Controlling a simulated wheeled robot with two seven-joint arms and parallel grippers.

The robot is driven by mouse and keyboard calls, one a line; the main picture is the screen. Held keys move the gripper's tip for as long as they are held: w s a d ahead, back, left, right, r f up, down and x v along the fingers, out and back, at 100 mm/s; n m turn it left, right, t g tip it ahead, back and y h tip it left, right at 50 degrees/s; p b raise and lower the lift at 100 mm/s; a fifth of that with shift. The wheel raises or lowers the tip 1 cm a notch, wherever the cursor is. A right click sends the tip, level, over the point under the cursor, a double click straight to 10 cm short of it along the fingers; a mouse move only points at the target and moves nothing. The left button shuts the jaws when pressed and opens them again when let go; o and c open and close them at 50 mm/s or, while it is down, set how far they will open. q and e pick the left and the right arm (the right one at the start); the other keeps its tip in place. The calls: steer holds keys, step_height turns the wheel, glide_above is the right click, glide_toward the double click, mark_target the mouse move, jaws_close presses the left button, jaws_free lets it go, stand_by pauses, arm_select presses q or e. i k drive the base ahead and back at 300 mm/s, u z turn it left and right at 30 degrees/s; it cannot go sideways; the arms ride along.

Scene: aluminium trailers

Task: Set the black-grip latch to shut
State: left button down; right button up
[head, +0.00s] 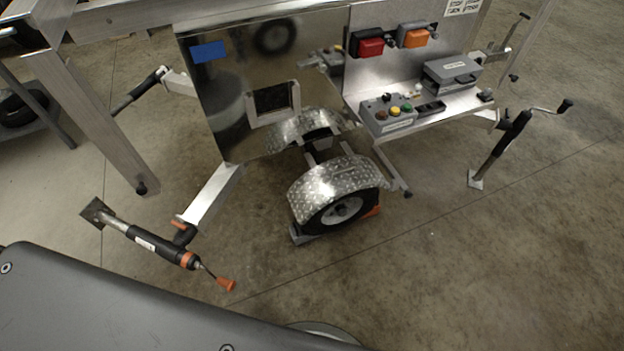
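I cannot tell for sure which part is the black-grip latch. A metal lever (505,47) with a small dark tip stands up at the trailer's right end, beside the control shelf. A black bar (135,93) on a pale bracket sticks out at the trailer's left side. Whether either is open or shut is not clear at this size. Neither of my grippers is in view, and nothing is seen touching these parts.
The aluminium trailer has a shiny panel (225,105), a wheel under a tread-plate fender (335,183), and a shelf (450,108) with boxes and buttons. An orange-tipped jack (160,245) juts out front left; a crank jack (505,145) stands right. Floor at front right is clear.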

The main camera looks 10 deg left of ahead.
mark_target(514, 26)
steer(key=z, duration=1.9)
steer(key=i, duration=6.35)
steer(key=u, duration=2.25)
